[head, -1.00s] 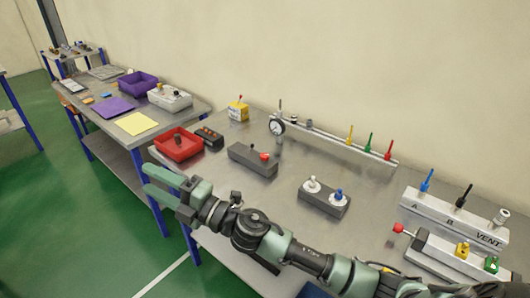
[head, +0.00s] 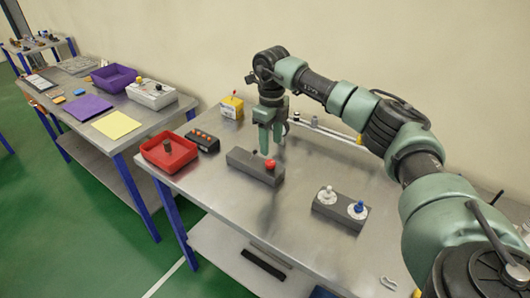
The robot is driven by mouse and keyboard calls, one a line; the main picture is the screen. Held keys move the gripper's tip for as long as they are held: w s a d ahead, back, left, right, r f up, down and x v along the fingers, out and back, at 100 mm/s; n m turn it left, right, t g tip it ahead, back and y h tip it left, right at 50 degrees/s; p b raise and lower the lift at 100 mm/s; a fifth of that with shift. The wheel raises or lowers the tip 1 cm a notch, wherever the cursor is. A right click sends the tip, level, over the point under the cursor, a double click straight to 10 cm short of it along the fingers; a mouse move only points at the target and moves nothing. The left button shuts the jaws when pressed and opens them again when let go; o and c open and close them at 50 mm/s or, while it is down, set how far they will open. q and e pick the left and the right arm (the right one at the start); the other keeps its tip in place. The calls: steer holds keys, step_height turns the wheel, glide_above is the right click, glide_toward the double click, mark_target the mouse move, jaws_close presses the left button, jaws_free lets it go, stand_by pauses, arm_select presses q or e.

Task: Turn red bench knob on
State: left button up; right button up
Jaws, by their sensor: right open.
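The red knob (head: 270,164) sits on top of a dark grey block (head: 250,170) on the metal bench, near the block's right end. My right gripper (head: 270,149) points down just above and behind the block, with its fingers apart and nothing between them. Its fingertips show close to the red knob in the picture, slightly above it. I cannot tell whether they touch the block. My left gripper is out of view.
A block with a white and a blue knob (head: 341,210) stands to the right. A red tray (head: 150,152), a dark box with orange buttons (head: 203,140) and a yellow box (head: 232,107) stand to the left.

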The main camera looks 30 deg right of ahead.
mark_target(271, 163)
steer(key=f, duration=0.2)
steer(key=s+f+p, duration=0.1)
steer(key=shift+s+f, duration=0.2)
steer(key=shift+f, duration=0.15)
steer(key=shift+w+a+f+p, duration=0.1)
steer(key=shift+w+f+p, duration=0.1)
steer(key=shift+f, duration=0.35)
steer(key=shift+w+f+p, duration=0.1)
steer(key=shift+w+f, duration=0.1)
steer(key=shift+f, duration=0.65)
steer(key=shift+s, duration=0.1)
steer(key=c, duration=0.9)
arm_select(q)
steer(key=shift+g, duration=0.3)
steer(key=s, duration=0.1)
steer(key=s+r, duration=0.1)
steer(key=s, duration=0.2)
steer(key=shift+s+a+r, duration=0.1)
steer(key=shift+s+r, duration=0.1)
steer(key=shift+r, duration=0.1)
arm_select(e)
jaws_close()
